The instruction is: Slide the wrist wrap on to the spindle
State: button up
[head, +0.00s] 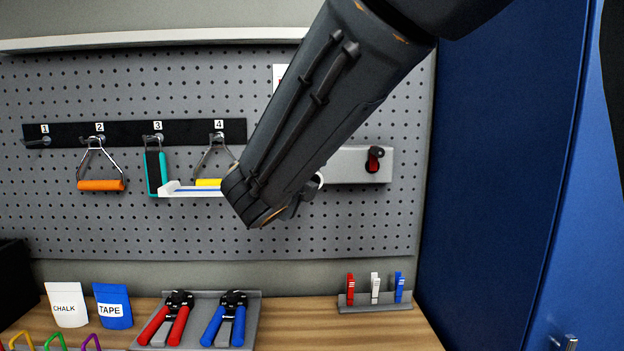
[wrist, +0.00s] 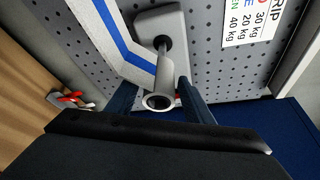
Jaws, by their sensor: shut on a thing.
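The wrist wrap (wrist: 152,78) is a white roll with a blue stripe and a loose tail running to the upper left in the wrist view. The tail (head: 190,190) also shows left of my gripper in the head view. My gripper (wrist: 158,100) is shut on the roll, with a dark blue finger on each side. The roll's open, dark-centred end faces the wrist camera. The spindle (wrist: 152,48) shows as a pale rod from a grey wall mount, beyond the roll. The roll partly overlaps it, and I cannot tell whether it is around the rod.
The grey wall unit (head: 345,165) with a red knob (head: 374,160) is right of my gripper. Handles hang on a black hook rail (head: 70,132) at left. Hand grips in a tray (head: 250,335), pouches and clips stand on the bench. A blue cabinet (head: 500,170) is at right.

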dwell(0.4)
jog(key=shift+w+p, duration=0.3)
jog(key=shift+w, duration=3.1)
jog(key=shift+w, duration=0.1)
jog(key=o, duration=1.1)
jog(key=b+v, duration=0.2)
jog(key=v, duration=0.5)
jog(key=shift+s+a+r, duration=0.1)
jog(key=shift+s+a, duration=0.05)
jog(key=shift+s, duration=0.2)
